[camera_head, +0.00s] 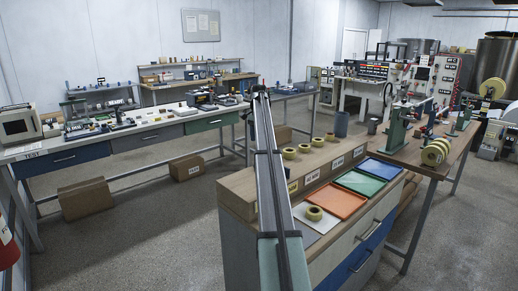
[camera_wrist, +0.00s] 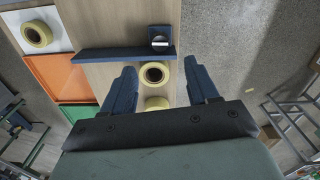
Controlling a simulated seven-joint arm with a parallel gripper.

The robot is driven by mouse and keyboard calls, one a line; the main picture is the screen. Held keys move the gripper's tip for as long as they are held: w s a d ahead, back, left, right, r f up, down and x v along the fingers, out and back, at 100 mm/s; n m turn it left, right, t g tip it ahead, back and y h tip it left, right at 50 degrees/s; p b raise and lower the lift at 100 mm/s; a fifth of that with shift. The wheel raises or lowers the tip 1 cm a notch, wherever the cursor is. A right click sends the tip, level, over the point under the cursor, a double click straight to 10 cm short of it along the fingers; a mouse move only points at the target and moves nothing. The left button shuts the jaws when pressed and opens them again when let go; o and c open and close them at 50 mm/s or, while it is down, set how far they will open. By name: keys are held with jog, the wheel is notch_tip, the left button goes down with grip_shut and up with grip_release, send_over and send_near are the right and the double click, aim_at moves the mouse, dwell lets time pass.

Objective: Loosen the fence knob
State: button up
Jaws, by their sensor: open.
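My gripper (camera_wrist: 165,76) shows in the wrist view with two dark blue fingers spread wide and nothing held between them. A yellow tape roll (camera_wrist: 155,73) lies on the wooden surface below the gap. A dark blue bar (camera_wrist: 112,54) crosses the view beyond the fingertips, with a small dark block (camera_wrist: 160,34) bearing a pale patch at its right end. I cannot tell whether these are the fence and its knob. In the head view my arm stretches away over the bench and no knob can be made out.
Below the arm is a cabinet bench with an orange tray (camera_head: 333,200), a green tray (camera_head: 361,184), a blue tray (camera_head: 382,169) and several tape rolls. A dark cup (camera_head: 341,124) stands at its far end. A wooden table with a green machine (camera_head: 398,128) is at right.

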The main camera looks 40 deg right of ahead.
jog(key=shift+r, duration=2.15)
jog(key=shift+w, duration=0.1)
notch_tip(320, 180, down, 14)
jog(key=m, duration=0.4)
jog(key=shift+a+m, duration=0.1)
jog(key=shift+m, duration=0.2)
jog(key=shift+c, duration=0.4)
